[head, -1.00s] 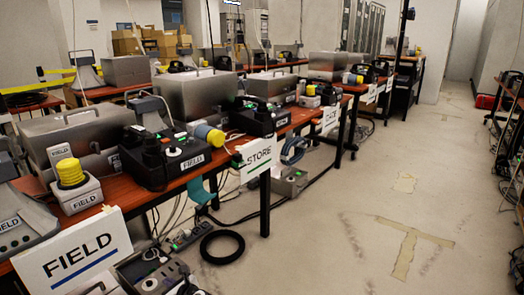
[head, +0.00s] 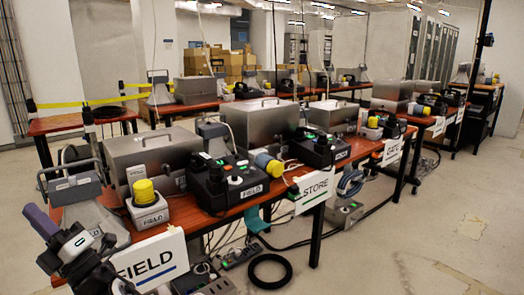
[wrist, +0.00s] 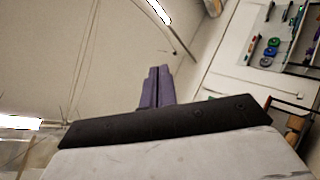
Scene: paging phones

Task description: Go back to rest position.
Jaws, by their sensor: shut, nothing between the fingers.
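My gripper (head: 36,215) shows at the lower left of the head view, its purple fingers pointing up and to the left. It is in front of the near end of the table and appears clear of it. In the wrist view the purple fingers (wrist: 157,72) lie together, shut with nothing between them. They point toward the pale wall and ceiling.
A long row of brown tables (head: 215,208) runs from the lower left to the back right. On it stand metal cases (head: 151,158), black phones (head: 228,185) and a yellow-topped unit (head: 146,205). A FIELD sign (head: 150,262) hangs near my arm. Floor (head: 440,225) is open at the right.

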